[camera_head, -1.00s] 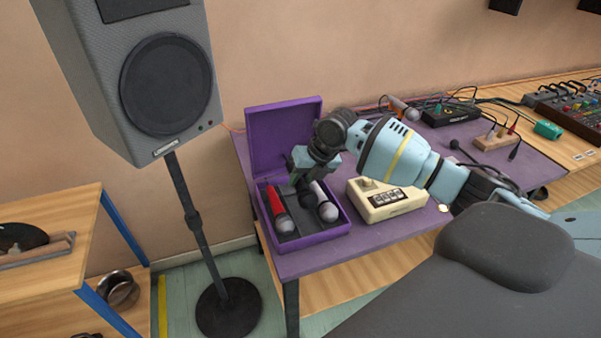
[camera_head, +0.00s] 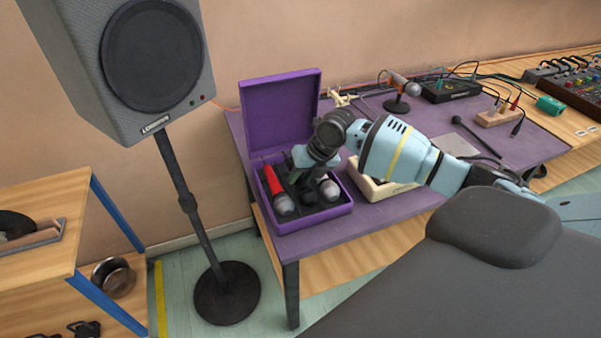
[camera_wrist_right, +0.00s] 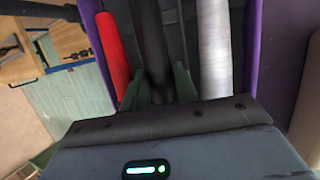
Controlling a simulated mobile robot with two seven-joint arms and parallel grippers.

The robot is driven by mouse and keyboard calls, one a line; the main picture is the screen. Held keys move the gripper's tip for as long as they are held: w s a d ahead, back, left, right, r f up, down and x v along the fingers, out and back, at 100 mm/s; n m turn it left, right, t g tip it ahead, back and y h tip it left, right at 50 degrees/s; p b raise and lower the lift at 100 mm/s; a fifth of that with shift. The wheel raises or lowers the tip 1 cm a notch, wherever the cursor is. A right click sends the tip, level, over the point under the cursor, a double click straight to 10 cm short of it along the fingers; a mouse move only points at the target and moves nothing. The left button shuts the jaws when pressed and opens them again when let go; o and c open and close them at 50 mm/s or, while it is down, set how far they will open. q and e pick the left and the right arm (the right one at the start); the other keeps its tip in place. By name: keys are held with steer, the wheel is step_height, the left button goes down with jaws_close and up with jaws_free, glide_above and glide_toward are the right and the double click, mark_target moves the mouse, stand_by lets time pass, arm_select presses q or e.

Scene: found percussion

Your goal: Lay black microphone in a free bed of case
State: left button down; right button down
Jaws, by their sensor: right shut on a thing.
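The open purple case (camera_head: 312,223) stands on the purple tabletop at its left end. A red microphone (camera_head: 273,181) lies in its left bed and a silver-grey one (camera_head: 329,190) on the right side. My right gripper (camera_head: 306,186) reaches down into the case between them. In the right wrist view its green fingers (camera_wrist_right: 160,85) are shut on the black microphone (camera_wrist_right: 151,40), which lies lengthwise between the red microphone (camera_wrist_right: 113,50) and the silver one (camera_wrist_right: 213,45). Whether it touches the bed floor I cannot tell. My left gripper is not in view.
The raised case lid (camera_head: 282,115) stands behind the gripper. A cream box (camera_head: 372,188) sits close to the right of the case, partly behind my arm. A speaker on a stand (camera_head: 184,200) is to the left. Cables and a microphone on a small stand (camera_head: 400,92) are farther back.

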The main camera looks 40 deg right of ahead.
stand_by(0.8)
steer(key=c, duration=1)
jaws_free()
steer(key=shift+f, duration=0.1)
steer(key=shift+s+d+f, duration=0.1)
steer(key=v, duration=0.8)
steer(key=shift+a, duration=0.35)
